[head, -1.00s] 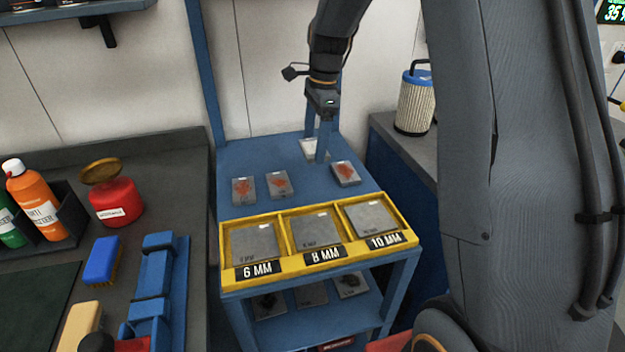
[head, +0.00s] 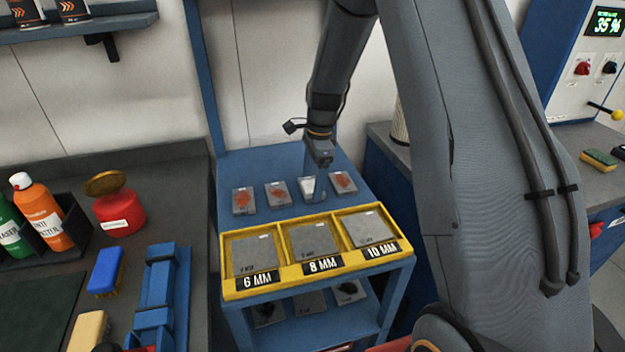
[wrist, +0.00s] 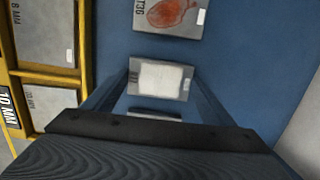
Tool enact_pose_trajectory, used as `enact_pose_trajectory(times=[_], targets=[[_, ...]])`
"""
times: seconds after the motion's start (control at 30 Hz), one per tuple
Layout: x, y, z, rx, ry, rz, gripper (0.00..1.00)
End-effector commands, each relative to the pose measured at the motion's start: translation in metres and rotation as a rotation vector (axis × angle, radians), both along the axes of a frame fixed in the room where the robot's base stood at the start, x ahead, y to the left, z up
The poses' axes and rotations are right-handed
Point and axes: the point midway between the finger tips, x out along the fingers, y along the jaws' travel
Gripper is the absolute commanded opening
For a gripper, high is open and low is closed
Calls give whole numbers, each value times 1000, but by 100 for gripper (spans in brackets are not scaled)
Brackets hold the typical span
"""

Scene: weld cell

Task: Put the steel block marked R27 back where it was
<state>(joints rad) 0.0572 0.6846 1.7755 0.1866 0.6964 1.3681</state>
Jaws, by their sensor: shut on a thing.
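My gripper (head: 315,188) is shut on a grey steel block (head: 307,187) with a pale white patch on its top. In the wrist view this block (wrist: 133,77) sits between the two fingertips; its mark is too small to read. It is in the gap in a row of red-smeared blocks on the blue cart top, with a smeared block (head: 278,194) to its left and another (head: 343,182) to its right. I cannot tell whether it touches the surface.
A third smeared block (head: 243,200) ends the row at left. In front is a yellow tray (head: 325,275) with compartments labelled 6, 8 and 10 mm, each holding grey plates. The cart top (head: 262,160) is clear behind the row. A bench (head: 170,190) stands at left.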

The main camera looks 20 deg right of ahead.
Motion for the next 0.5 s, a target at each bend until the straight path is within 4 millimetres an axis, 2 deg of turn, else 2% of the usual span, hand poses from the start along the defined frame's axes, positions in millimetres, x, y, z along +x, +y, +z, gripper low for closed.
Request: enact_pose_trajectory(times=[0.17,0.2,0.3,0.5], targets=[[1,0,-1,0,-1,0,30],[0,0,-3,0,0,0,80],[0,0,-2,0,0,0,96],[0,0,-2,0,0,-1,97]])
